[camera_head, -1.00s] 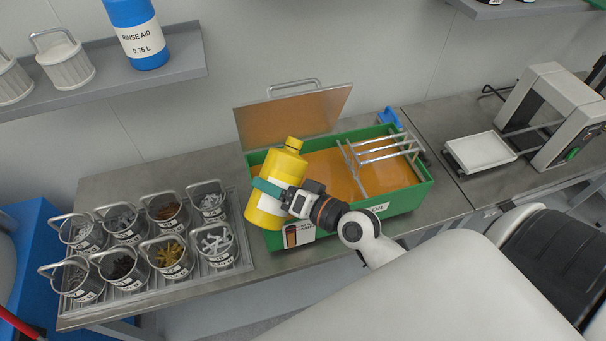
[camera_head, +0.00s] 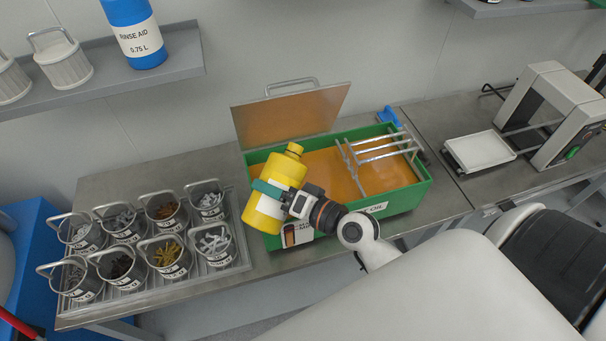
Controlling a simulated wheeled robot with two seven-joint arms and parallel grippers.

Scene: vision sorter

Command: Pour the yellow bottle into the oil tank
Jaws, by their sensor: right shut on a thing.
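The yellow bottle (camera_head: 283,168) has a yellow cap and a pale label, and is tilted slightly, its top leaning right. My right gripper (camera_head: 268,189) is shut on its middle and holds it in front of the left end of the oil tank. The oil tank (camera_head: 404,202) is a green open box with orange-brown oil (camera_head: 325,162) inside. Its lid (camera_head: 290,118) stands raised at the back. A metal rack (camera_head: 380,152) sits over the tank's right part. The bottle hides the tank's left front corner. My left gripper is not in view.
Several labelled metal baskets of small parts stand in a tray (camera_head: 150,284) at the left. A blue rinse aid bottle (camera_head: 134,30) stands on the wall shelf (camera_head: 185,62). A white device (camera_head: 548,95) with a pan (camera_head: 480,152) is at the right.

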